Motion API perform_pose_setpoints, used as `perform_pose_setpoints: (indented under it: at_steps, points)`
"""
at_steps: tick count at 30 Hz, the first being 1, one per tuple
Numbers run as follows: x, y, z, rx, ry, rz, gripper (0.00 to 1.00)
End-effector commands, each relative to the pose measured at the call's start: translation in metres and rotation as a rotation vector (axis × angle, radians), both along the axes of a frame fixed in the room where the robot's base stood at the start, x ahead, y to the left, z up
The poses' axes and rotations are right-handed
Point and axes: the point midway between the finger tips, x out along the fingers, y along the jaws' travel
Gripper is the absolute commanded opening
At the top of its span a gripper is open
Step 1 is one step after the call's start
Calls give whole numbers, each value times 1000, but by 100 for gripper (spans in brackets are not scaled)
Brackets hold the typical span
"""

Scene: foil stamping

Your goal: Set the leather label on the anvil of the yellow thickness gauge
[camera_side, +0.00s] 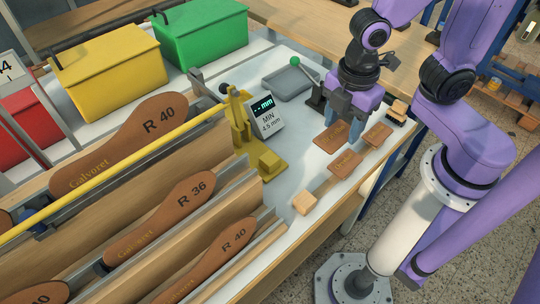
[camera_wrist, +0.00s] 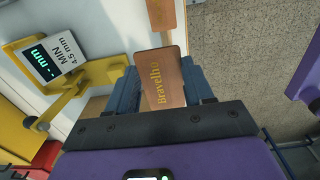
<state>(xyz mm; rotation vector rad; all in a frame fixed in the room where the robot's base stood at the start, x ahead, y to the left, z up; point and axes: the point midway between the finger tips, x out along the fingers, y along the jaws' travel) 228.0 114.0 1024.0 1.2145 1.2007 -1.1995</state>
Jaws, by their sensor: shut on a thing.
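The leather label (camera_wrist: 163,82), a brown tag lettered "Bravelho", is held between the two fingers of my gripper (camera_wrist: 164,92) in the wrist view. In the side view my gripper (camera_side: 346,136) points down low over the right part of the bench, with a brown label (camera_side: 329,141) at its fingertips. I cannot tell whether the held label touches the bench. The yellow thickness gauge (camera_side: 238,118) stands to the left of my gripper, with a tilted display (camera_side: 265,117) and a yellow block (camera_side: 271,163) at its foot. It also shows at left in the wrist view (camera_wrist: 103,72).
Further brown labels (camera_side: 345,164) (camera_side: 377,136) lie near the bench's right edge. A small wooden block (camera_side: 304,203) is in front. A grey tray (camera_side: 290,82) and a green-knobbed lever (camera_side: 295,61) stand behind. Insole racks (camera_side: 160,215) fill the left.

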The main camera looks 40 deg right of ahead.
Motion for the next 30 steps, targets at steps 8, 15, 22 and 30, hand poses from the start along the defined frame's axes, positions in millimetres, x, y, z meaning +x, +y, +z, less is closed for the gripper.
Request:
perform_pose_setpoints:
  at_steps: [8,15,22,30]
  points:
    - [15,7,-7,-2,1,-2,24]
    - [37,18,-18,-3,2,-4,24]
    - [66,32,-33,-3,2,-3,24]
    - [96,46,-60,-5,4,-2,24]
